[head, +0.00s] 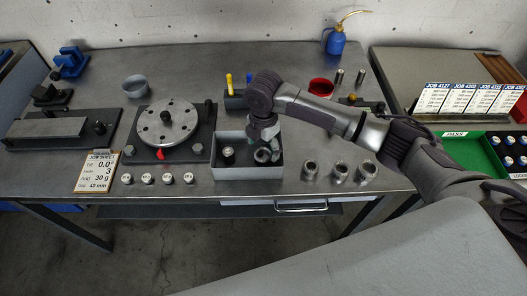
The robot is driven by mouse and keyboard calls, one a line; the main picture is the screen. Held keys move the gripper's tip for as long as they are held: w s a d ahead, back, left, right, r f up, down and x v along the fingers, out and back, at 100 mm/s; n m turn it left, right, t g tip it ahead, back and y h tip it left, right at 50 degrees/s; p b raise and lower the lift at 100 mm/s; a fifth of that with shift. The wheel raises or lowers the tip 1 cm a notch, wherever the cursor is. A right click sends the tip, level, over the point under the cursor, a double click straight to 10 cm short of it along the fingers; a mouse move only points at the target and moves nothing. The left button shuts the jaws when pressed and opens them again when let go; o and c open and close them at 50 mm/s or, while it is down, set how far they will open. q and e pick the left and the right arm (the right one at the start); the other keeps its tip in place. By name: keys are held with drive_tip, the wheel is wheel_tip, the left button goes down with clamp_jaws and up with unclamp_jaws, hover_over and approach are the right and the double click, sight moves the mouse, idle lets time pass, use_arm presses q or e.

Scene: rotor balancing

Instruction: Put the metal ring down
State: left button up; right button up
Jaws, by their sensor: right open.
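A metal ring (262,156) is in the right part of a grey open box (245,173) on the bench. My right gripper (267,143) points down just above the ring and is open; its fingertips are small and partly hidden, so I cannot tell whether they touch the ring. Three more metal rings, a left one (310,168), a middle one (340,172) and a right one (367,173), stand on the bench right of the box. My left gripper is not in view.
A dark knobbed part (228,154) sits in the box's left part. Left of it are a rotor disc (168,124) on a plate, several small labelled weights (158,178) and a job sheet clipboard (102,167). A green tray (505,150) stands at right.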

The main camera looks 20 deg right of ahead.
wheel_tip(320, 180, up, 9)
drive_tip(key=shift+b, duration=0.4)
idle(0.4)
